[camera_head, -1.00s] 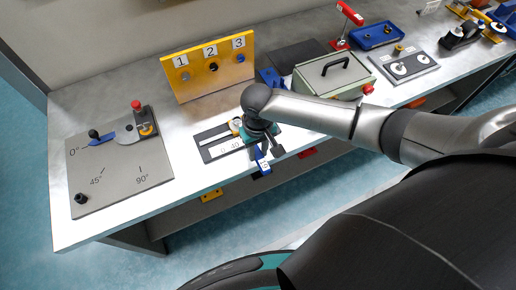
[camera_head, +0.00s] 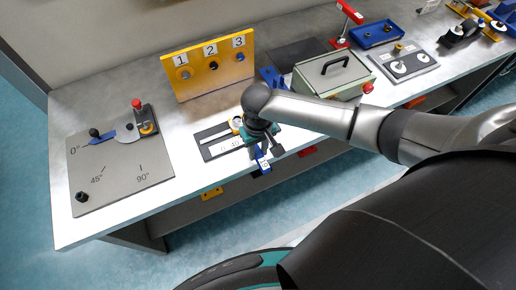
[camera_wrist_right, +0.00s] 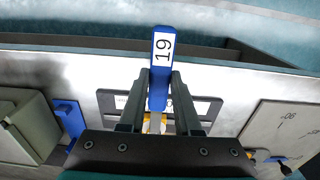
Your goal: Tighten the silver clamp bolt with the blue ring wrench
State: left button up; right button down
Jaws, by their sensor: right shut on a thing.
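The blue ring wrench (camera_head: 263,163), with a white "19" label on its handle, is in my right gripper (camera_head: 262,149). In the right wrist view the handle (camera_wrist_right: 161,66) sits between the two dark fingers of the gripper (camera_wrist_right: 158,92), which are shut on it. The wrench is over the front edge of the bench, beside a slotted dark-and-white plate (camera_head: 208,134). Its ring end is hidden by the gripper. The silver clamp bolt cannot be picked out with certainty; part of the slotted plate is hidden under my gripper. My left gripper is not in view.
A grey angle board (camera_head: 118,184) with a blue lever and a red knob lies at the left. A yellow numbered panel (camera_head: 190,86) stands behind. A green-grey box (camera_head: 330,78) with a black handle is to the right. Bare bench top lies between board and plate.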

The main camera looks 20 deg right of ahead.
dwell(0.8)
jog(key=c, duration=1.2)
grip_release()
jog(key=shift+f, duration=0.1)
grip_shut()
